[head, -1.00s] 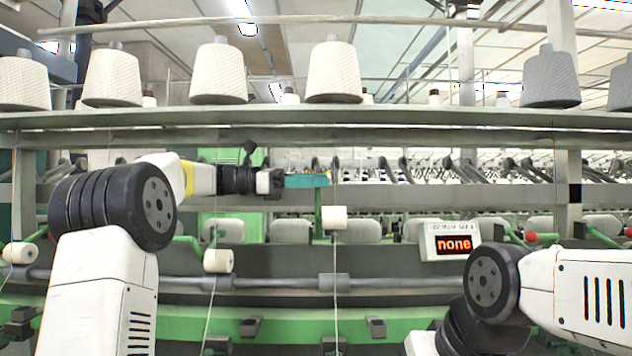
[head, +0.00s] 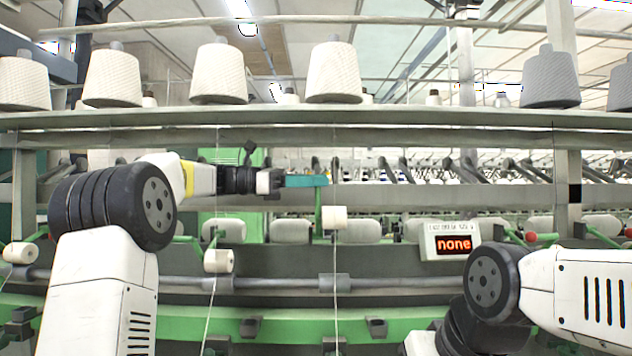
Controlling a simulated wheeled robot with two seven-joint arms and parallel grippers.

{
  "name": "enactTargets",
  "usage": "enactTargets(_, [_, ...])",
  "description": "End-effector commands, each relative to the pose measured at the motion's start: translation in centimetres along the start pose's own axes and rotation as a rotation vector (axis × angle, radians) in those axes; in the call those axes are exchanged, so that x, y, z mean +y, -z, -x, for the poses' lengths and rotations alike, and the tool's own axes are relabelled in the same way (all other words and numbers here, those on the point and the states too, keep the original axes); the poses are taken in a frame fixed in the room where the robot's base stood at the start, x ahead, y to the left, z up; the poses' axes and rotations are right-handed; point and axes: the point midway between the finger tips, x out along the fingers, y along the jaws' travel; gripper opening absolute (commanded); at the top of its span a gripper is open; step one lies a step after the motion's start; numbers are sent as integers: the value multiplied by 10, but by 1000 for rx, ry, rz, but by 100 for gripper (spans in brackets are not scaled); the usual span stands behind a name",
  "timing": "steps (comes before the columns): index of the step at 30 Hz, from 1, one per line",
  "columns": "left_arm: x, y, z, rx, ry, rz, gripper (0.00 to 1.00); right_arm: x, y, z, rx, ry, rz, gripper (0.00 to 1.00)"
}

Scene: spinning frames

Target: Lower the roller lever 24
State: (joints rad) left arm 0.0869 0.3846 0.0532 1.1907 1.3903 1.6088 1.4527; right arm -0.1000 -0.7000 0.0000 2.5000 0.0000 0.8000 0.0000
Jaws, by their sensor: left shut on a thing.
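A teal lever handle (head: 306,181) stands at the top of a thin green upright arm (head: 318,208) in the middle of the head view. I take it for the roller lever; no number is readable on it. My left gripper (head: 277,182) reaches in from the left and is shut on the left end of the teal handle. The fingertips are small and partly merge with the handle. My right arm shows at the lower right, but its gripper is not in view.
A small display (head: 453,242) reading "none" stands right of the lever. White bobbins (head: 334,217) with threads hang below and beside it. A grey rail (head: 400,284) runs across below. Large yarn cones (head: 333,73) stand on a shelf (head: 400,119) above.

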Motion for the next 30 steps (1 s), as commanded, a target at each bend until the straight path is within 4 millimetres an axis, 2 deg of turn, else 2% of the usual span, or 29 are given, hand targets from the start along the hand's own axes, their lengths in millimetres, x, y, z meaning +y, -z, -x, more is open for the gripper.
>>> enactTargets(23, [2, -1, 2, -2, -10, -5, 0, 0, 0, 0, 0, 0, 0, 51])
enactTargets(26, [-1, 1, 2, -2, -11, -26, 0, 0, 0, 0, 0, 0, 0, 51])
enactTargets(30, [-16, 10, 2, 1, -10, -120, 0, 0, 0, 0, 0, 0, 0, 51])
